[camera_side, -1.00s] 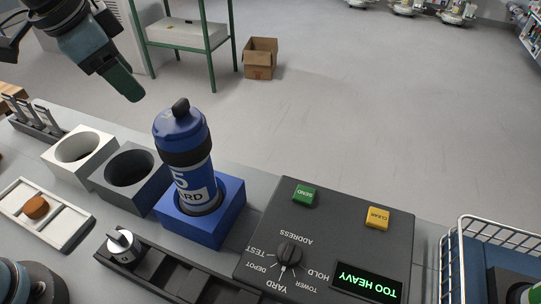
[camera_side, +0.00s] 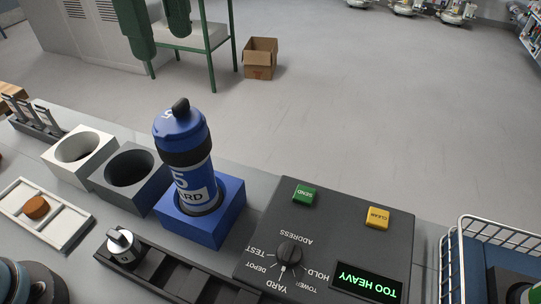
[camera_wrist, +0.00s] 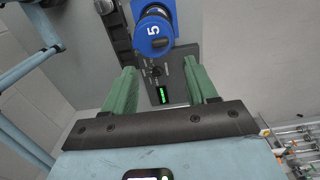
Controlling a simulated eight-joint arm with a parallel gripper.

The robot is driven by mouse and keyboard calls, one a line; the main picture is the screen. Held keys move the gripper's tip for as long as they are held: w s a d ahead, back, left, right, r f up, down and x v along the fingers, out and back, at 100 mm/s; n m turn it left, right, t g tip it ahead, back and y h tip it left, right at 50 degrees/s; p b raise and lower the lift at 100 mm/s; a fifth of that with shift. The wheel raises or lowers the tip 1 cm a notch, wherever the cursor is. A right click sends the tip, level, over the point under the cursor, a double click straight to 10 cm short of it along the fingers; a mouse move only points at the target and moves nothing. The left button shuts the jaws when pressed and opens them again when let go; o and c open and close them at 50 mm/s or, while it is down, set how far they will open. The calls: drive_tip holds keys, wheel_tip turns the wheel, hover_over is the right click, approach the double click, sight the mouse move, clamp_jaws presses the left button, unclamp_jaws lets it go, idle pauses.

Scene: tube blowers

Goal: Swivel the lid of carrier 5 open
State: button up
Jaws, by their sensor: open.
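Carrier 5 (camera_side: 194,167) is a blue cylinder with a dark band and a label reading 5. It stands nearly upright in a blue square holder (camera_side: 226,213). Its blue lid (camera_side: 179,124) with a dark knob sits on top, lid seated on the body. The lid also shows in the wrist view (camera_wrist: 153,32), marked 5, ahead of my fingers. My gripper (camera_side: 158,22) has green fingers, open and empty, above and behind the carrier in the side view, clear of it. It also shows in the wrist view (camera_wrist: 160,85), fingers spread apart.
White (camera_side: 80,152) and grey (camera_side: 130,178) empty holders stand left of the blue one. A control panel (camera_side: 330,226) with SEND and CLEAR buttons, a dial and a TOO HEAVY display lies to the right. A wire basket (camera_side: 490,225) stands at far right.

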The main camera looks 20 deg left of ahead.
sight(179, 102)
wheel_tip(179, 102, down, 9)
drive_tip(key=shift+f, duration=0.15)
idle(0.4)
drive_tip(key=c, duration=1.1)
drive_tip(key=shift+o, duration=0.2)
